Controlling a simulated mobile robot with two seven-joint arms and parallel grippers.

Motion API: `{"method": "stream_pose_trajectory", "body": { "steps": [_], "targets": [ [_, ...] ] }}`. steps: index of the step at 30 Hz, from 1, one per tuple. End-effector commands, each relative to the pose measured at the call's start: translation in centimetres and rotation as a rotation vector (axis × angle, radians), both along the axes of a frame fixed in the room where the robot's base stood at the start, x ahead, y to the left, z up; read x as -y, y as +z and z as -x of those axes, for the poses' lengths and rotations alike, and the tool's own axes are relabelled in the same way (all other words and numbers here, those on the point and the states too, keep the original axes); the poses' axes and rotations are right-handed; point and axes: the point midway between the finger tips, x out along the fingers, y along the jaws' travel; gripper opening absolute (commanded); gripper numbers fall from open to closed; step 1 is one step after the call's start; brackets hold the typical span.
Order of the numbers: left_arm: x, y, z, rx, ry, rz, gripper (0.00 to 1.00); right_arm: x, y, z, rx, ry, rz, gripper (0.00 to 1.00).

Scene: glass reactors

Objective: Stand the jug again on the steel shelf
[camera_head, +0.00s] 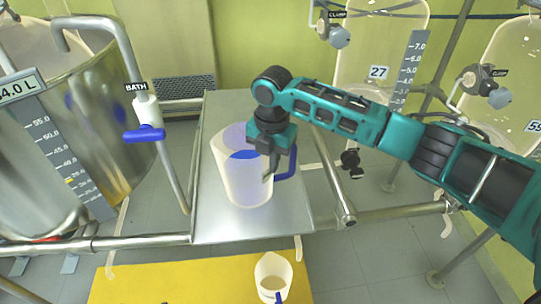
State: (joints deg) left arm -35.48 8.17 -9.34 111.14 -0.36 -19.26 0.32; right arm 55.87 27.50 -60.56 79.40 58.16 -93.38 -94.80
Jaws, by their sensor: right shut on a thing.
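The jug (238,179) is a translucent white plastic jug with a blue handle and a blue patch inside it. It is upright over the steel shelf (215,222), near the shelf's middle. My right gripper (271,170) comes in from the right and is shut on the jug's blue handle (290,163), partly hiding it. I cannot tell whether the jug's base touches the shelf or is just above it. My left gripper is not in view.
A blue-handled bath tap (145,132) and a steel vessel (95,110) are left of the shelf. Glass reactors (375,60) with clamps stand behind at the right. A smaller jug (272,277) stands at the front on a yellow surface (190,285). Steel rails flank the shelf.

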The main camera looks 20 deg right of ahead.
Motion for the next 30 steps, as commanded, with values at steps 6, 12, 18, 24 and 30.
{"method": "stream_pose_trajectory", "body": {
  "steps": [6,12,18,24,30],
  "targets": [
    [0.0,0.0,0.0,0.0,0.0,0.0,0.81,0.0,-0.2,0.0,0.0,0.0,0.0,0.12],
    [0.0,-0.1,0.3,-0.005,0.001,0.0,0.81,0.0,-0.2,0.0,0.0,0.0,0.0,0.31],
    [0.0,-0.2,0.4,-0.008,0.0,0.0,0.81,0.0,-0.2,0.0,0.0,0.0,0.0,0.34],
    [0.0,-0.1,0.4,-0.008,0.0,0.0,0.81,0.0,1.0,0.0,0.001,0.001,-0.001,0.34],
    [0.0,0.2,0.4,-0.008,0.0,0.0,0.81,0.0,4.9,0.0,0.004,0.001,-0.002,0.34]
  ]
}}
